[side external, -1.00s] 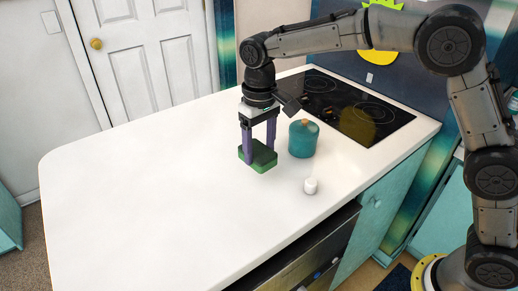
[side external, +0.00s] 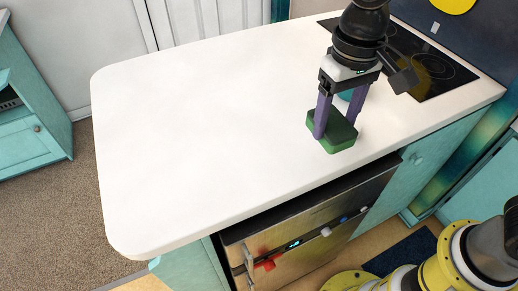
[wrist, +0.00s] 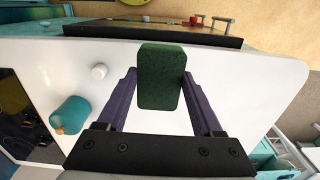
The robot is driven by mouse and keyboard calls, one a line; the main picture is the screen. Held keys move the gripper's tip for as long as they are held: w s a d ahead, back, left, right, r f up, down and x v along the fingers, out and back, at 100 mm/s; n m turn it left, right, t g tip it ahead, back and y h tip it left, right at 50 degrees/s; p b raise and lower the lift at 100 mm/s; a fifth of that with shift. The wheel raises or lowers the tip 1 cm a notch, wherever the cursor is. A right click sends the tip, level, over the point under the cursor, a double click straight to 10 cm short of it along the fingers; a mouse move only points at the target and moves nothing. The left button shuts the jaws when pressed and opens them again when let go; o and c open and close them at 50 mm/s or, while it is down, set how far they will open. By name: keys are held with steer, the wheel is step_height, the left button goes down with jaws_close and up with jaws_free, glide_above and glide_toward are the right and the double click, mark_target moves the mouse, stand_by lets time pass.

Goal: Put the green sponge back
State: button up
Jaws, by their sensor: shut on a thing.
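The green sponge (side external: 341,139) is a dark green rounded block. It is between the two purple fingers of my gripper (side external: 335,129), which is shut on it, near the front edge of the white counter (side external: 200,130). In the wrist view the sponge (wrist: 160,92) stands out past the fingertips of my gripper (wrist: 160,77), with the counter's front edge beyond it. I cannot tell how high the sponge is above the counter.
A black cooktop (side external: 425,65) is at the right end. Below the front edge is a metal-fronted appliance (side external: 305,235) with a lit display. The counter's left part is clear.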

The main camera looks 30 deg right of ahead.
steer(key=shift+w+a, duration=0.1)
steer(key=shift+a, duration=0.3)
steer(key=w+a+f, duration=0.2)
steer(key=w, duration=0.1)
steer(key=w+a+f, duration=0.2)
steer(key=w+f, duration=0.1)
steer(key=w+a+f, duration=0.2)
steer(key=w+a, duration=0.1)
steer(key=shift+w+f, duration=0.25)
steer(key=shift+f, duration=0.15)
steer(key=shift+w+a+f, duration=0.25)
steer(key=shift+w+f, duration=0.2)
steer(key=shift+f, duration=0.15)
steer(key=shift+w+a+f, duration=0.1)
steer(key=shift+f, duration=0.8)
steer(key=shift+w+a+f, duration=0.1)
steer(key=shift+f, duration=0.8)
steer(key=shift+f, duration=0.15)
steer(key=o, duration=1.2)
